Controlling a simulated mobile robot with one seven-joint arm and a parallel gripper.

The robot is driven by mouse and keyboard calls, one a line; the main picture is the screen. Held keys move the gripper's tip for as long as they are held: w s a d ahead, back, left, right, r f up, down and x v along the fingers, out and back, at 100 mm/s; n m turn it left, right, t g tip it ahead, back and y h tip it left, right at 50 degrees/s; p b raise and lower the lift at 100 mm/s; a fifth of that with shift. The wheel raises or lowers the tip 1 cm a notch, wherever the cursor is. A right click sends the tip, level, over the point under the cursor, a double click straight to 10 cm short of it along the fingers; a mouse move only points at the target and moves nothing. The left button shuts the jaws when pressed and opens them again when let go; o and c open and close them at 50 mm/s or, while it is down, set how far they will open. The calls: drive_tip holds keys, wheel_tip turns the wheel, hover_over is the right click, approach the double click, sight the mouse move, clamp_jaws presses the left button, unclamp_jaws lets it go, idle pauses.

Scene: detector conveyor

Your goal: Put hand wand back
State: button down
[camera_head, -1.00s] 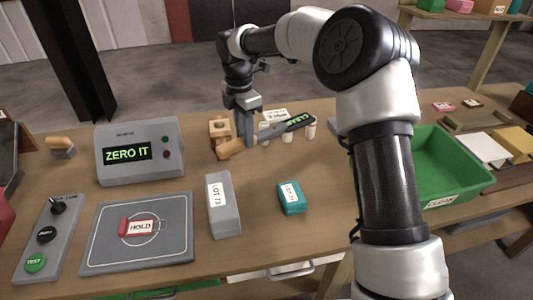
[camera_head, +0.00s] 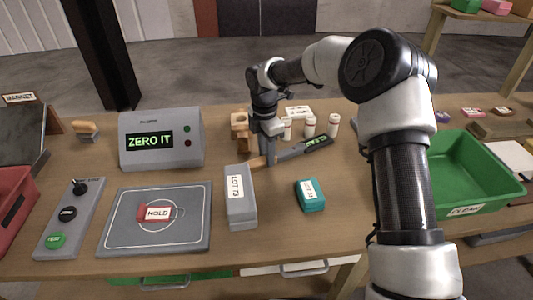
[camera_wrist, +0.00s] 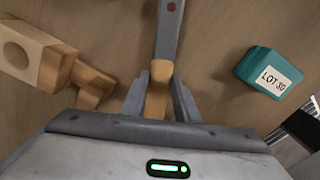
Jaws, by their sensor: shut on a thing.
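The hand wand has a tan handle (camera_wrist: 158,92), a grey shaft (camera_head: 290,154) and a dark head with a lit green display (camera_head: 318,140). My gripper (camera_head: 267,160) is shut on the tan handle. In the wrist view my gripper (camera_wrist: 158,108) has a finger on each side of the handle, and the grey shaft (camera_wrist: 169,30) points away. In the head view the wand points right and back, low over the table; I cannot tell whether it touches. A wooden block stand (camera_head: 240,130) is just behind and left of my gripper, and left in the wrist view (camera_wrist: 42,60).
A grey LOT 73 box (camera_head: 241,205) stands close in front of my gripper, with a teal box (camera_head: 311,195) to its right. Several white bottles (camera_head: 309,126) stand behind the wand. The ZERO IT display unit (camera_head: 161,155) is left, and a green bin (camera_head: 487,180) is right.

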drive_tip(key=c, duration=1.4)
unclamp_jaws()
drive_tip(key=shift+f, duration=0.1)
drive_tip(key=shift+o, duration=0.2)
